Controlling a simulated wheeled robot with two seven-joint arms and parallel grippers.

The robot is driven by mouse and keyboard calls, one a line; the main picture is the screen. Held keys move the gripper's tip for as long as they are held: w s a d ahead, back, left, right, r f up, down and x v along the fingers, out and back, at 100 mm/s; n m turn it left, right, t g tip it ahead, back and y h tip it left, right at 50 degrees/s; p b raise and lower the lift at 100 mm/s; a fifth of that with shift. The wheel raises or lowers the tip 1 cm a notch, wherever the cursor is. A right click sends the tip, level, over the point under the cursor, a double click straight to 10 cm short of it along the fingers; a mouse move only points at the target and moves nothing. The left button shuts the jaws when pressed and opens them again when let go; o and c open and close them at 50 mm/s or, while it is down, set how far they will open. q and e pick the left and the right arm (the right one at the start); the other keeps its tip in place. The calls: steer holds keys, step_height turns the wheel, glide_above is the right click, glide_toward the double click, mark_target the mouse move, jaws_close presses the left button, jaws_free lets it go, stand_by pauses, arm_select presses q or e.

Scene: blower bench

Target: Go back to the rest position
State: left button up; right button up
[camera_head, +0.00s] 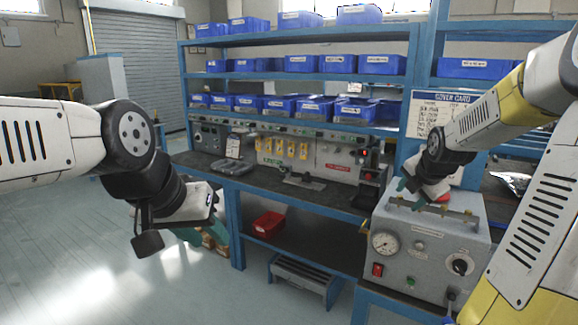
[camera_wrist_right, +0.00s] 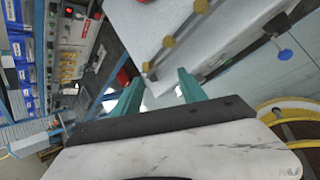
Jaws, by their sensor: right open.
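My left gripper (camera_head: 203,234) hangs over the floor at the left end of the bench, with teal fingers pointing down and apart. I see nothing held, though brown boxes behind it blur the gap. My right gripper (camera_head: 418,198) is over the top of the grey test box (camera_head: 425,247), which has a gauge, a red switch and a black knob. In the right wrist view its teal fingers (camera_wrist_right: 158,92) are spread with nothing between them.
The blue workbench (camera_head: 290,190) with shelves of blue bins (camera_head: 302,64) stands behind. A red bin (camera_head: 268,224) sits on its lower shelf, and a step stool (camera_head: 303,278) is on the floor. A sign board (camera_head: 432,112) stands behind my right arm.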

steer(key=s+a+r+m+y, duration=0.1)
steer(key=s+a+r+m, duration=0.1)
steer(key=s+a+m, duration=0.7)
steer(key=s+a+r+m+g+y, duration=0.1)
steer(key=s+a+r+m, duration=0.2)
steer(key=s+a+m, duration=0.7)
steer(key=s+m, duration=0.3)
steer(key=s, duration=0.4)
steer(key=shift+r+m+g+y, duration=0.3)
steer(key=shift+r+m+y, duration=0.05)
steer(key=shift+m+y, duration=0.05)
